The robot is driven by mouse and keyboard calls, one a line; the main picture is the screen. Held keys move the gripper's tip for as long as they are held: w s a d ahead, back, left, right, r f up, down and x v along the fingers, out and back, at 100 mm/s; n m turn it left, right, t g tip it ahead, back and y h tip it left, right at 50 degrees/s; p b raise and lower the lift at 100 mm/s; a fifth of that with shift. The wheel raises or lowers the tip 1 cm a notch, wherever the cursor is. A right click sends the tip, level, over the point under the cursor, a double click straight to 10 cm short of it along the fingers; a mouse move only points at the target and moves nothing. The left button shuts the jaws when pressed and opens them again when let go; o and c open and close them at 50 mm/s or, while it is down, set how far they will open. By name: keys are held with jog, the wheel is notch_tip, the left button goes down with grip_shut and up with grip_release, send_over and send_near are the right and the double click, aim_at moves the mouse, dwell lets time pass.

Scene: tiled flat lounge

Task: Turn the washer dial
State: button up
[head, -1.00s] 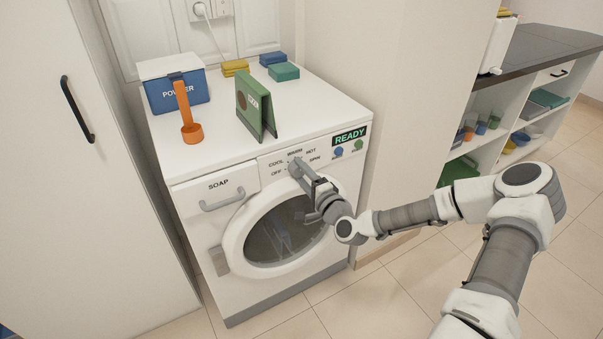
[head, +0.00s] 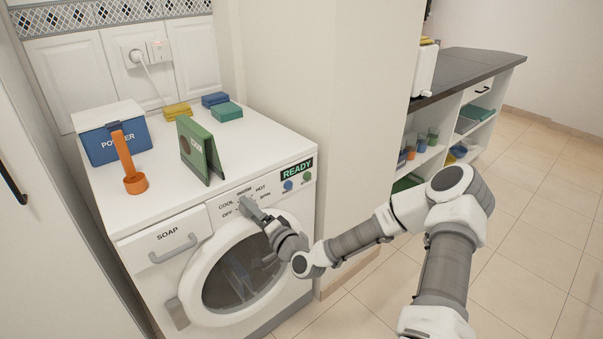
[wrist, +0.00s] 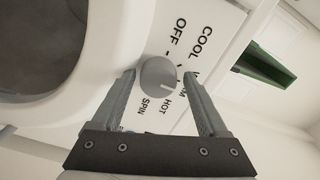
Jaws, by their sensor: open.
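The washer (head: 160,215) has a white front panel with a grey round dial, labelled OFF, COOL, WARM, HOT and SPIN around it. The dial (wrist: 158,77) shows clearly in the wrist view, with a pale mark on its lower right side towards HOT. My gripper (wrist: 159,75) is open, with one finger on each side of the dial. A narrow gap seems to show beside each finger; I cannot tell whether either touches. In the head view my gripper (head: 250,207) is at the panel and hides the dial.
A lit READY display (head: 297,170) and blue and green buttons are right of the dial. The soap drawer (head: 175,245) is left, the round door (head: 240,275) below.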

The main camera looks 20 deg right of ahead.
jog(key=s+d+n+p, duration=0.2)
jog(key=s+d+n, duration=0.1)
jog(key=s+n, duration=0.45)
jog(key=s+d+n+p, duration=0.1)
jog(key=s+d+n, duration=0.2)
jog(key=s+n, duration=0.5)
jog(key=s+d+r+g+h+p, duration=0.1)
jog(key=s+r+g+h+p, duration=0.1)
jog(key=r, duration=0.9)
jog(key=s+d+r+g+h+p, duration=0.1)
jog(key=r+g+h+p, duration=0.4)
jog(key=r, duration=0.7)
jog(key=shift+s+r+g+p, duration=0.25)
jog(key=shift+s+g+p, duration=0.15)
jog(key=shift+g+p, duration=0.7)
